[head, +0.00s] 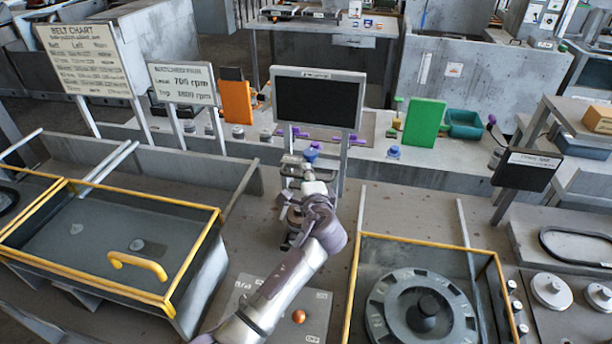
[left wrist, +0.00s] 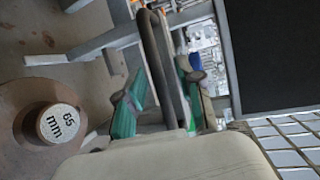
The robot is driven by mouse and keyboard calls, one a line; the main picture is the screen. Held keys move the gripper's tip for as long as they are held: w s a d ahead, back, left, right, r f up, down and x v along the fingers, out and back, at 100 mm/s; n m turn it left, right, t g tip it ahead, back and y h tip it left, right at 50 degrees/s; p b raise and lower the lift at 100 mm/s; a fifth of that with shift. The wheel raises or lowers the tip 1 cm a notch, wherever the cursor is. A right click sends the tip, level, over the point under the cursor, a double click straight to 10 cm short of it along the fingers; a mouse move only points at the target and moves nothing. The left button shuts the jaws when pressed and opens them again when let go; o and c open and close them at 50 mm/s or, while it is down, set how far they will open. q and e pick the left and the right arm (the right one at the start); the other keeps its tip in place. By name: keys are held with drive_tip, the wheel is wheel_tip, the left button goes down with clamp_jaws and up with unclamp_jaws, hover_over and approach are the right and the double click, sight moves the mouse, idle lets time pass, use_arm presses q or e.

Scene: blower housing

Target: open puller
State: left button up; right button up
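My left gripper (head: 297,172) is in front of the dark screen in the head view, at the far end of my arm. In the left wrist view its two green-padded fingers (left wrist: 160,100) stand apart. A dark grey-brown curved bar (left wrist: 160,60) shows between the pads; contact with them cannot be made out. A grey and dark upright piece (head: 291,222) shows just beside and below the gripper in the head view, partly hidden by my arm. I cannot tell for certain whether it is the puller. My right gripper is in neither view.
A screen (head: 318,98) stands behind the gripper. A yellow-edged case (head: 110,255) is at left; a round grey housing (head: 420,310) is at right. A green block (head: 424,122) stands at the back.

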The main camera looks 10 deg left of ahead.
use_arm(q)
clamp_jaws()
idle(0.5)
